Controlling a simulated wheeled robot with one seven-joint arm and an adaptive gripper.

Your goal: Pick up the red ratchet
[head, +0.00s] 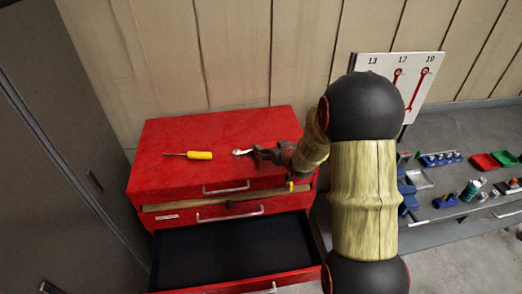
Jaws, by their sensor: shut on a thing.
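The red ratchet (241,153) shows only as a small bright silver end on the red top of the tool chest (165,135). Its handle is hidden at my gripper. My gripper (259,152) reaches in from the right, low over the chest top, and is shut on the ratchet. I cannot tell whether the ratchet still touches the chest top.
A yellow-handled screwdriver (199,155) lies left of my gripper. A drawer (225,255) stands open below. A grey bench (450,225) with tools and small bins is at right, below a white board (428,68) with wrenches. A grey cabinet (50,130) is at left.

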